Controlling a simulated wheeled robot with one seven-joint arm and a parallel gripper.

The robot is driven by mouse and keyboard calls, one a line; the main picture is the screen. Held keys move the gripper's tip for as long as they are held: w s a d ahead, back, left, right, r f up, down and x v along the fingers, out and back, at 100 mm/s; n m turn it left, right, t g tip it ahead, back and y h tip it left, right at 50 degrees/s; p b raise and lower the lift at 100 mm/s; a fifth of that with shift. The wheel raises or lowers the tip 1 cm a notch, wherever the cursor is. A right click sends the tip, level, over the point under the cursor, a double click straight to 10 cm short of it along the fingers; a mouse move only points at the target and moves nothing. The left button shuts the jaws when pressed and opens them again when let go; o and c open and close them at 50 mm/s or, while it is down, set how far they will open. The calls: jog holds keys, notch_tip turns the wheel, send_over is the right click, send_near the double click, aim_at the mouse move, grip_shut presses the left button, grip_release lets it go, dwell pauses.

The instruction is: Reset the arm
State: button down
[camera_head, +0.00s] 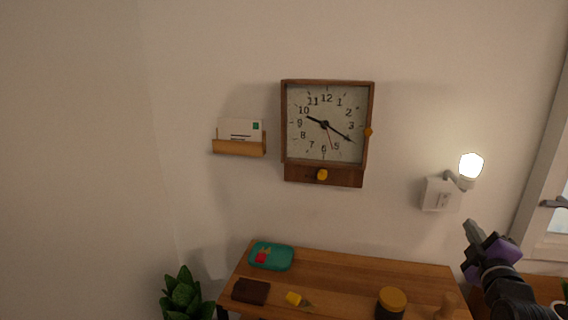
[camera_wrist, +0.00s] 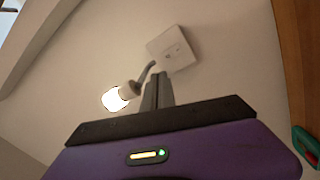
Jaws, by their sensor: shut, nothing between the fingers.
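My arm reaches in from the lower right in the head view. My gripper (camera_head: 470,228) is raised above the right end of the wooden table, apart from anything, and points up and to the left. In the wrist view my gripper (camera_wrist: 158,78) has its fingers together with nothing held between them. Beyond the fingertips are the wall lamp (camera_wrist: 116,98) and its white wall plate (camera_wrist: 172,48). In the head view the lit lamp (camera_head: 471,166) is just above my gripper.
The wooden table (camera_head: 340,275) holds a teal tray (camera_head: 284,258), a dark brown block (camera_head: 251,291), a yellow item (camera_head: 294,298) and a yellow-lidded jar (camera_head: 391,302). A clock (camera_head: 325,125) and letter holder (camera_head: 239,147) hang on the wall. A window frame (camera_head: 540,170) stands right.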

jog(key=s+a+f+m, duration=0.4)
jog(key=s+a, duration=0.2)
jog(key=s, duration=0.2)
jog(key=s+a+f+m+t, duration=0.1)
jog(key=s+a+f+m, duration=0.3)
jog(key=s, duration=0.5)
jog(key=s+a+f+m, duration=0.3)
jog(key=s+a, duration=0.4)
jog(key=s, duration=0.1)
jog(key=s+a+f+g+y, duration=0.1)
jog(key=s+a+y, duration=0.1)
jog(key=s, duration=0.6)
jog(key=s+a+f+g+y, duration=0.1)
jog(key=s+a, duration=0.3)
jog(key=s, duration=0.5)
jog(key=s+a+f+g+y, duration=0.2)
jog(key=s+a, duration=0.1)
jog(key=s, duration=0.6)
jog(key=shift+s+a+n+y, duration=0.25)
jog(key=shift+n+y, duration=0.05)
jog(key=shift+y, duration=0.1)
